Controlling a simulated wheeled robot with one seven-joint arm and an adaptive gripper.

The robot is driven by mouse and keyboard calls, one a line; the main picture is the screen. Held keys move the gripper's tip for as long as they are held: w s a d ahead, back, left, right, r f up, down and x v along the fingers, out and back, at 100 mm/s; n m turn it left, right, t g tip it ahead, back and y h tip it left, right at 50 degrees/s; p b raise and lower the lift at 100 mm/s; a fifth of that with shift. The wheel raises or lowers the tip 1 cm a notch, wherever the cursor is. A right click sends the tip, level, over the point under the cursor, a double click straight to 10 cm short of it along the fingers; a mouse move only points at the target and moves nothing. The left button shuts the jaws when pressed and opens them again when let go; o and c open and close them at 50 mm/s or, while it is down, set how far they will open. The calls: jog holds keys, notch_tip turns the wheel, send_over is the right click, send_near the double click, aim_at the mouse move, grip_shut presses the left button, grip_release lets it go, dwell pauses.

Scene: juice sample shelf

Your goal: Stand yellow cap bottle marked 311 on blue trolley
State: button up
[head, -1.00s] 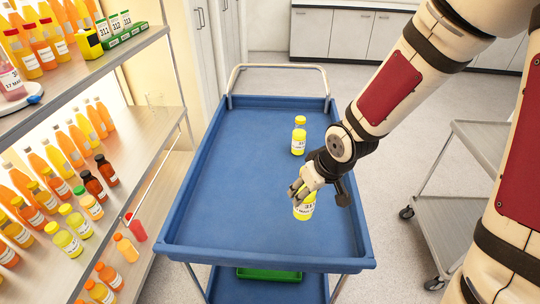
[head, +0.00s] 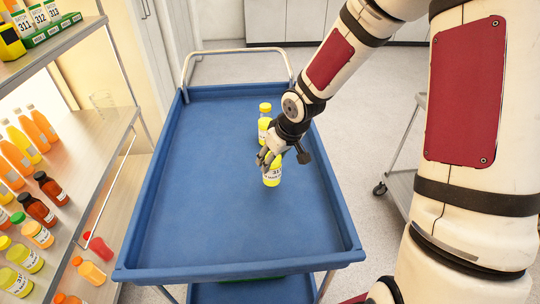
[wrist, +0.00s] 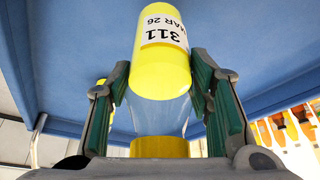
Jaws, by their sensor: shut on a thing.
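My gripper (head: 268,160) is shut on a yellow bottle (head: 272,177), held upright over the blue trolley (head: 215,262). In the wrist view the bottle's label reads 311 (wrist: 165,35), and its yellow cap (wrist: 160,147) and clear upper part lie between the green-padded fingers (wrist: 160,100). I cannot tell whether its base touches the trolley top. A second yellow bottle with a yellow cap (head: 265,107) stands on the trolley just behind the held one, partly hidden by my gripper.
The trolley top is clear in front and to the left. A grey cart (head: 400,185) stands to the right.

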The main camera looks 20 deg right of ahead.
jog(key=w+d+f, duration=0.1)
jog(key=w+f, duration=0.3)
jog(key=w, duration=0.1)
jog(key=shift+d, duration=0.15)
jog(key=shift+f, duration=0.1)
jog(key=o, duration=1.4)
jog(key=shift+c, duration=0.2)
jog(key=s+d+r+m+h+p, duration=0.1)
jog(key=s+r+h, duration=0.1)
jog(key=s+r, duration=0.9)
jog(key=s+d+r+m+h+p, duration=0.15)
jog(key=s+r, duration=0.55)
jog(key=r, duration=0.7)
jog(key=s+a+r+m+y, duration=0.1)
jog(key=s+r, duration=0.1)
jog(key=s, duration=0.6)
jog(key=s+a+r+m, duration=0.1)
jog(key=s+r, duration=0.2)
jog(key=s, duration=0.5)
jog(key=shift+a+r+t+y, duration=0.25)
jog(key=shift+r+t+y, duration=0.1)
jog(key=shift+t, duration=0.05)
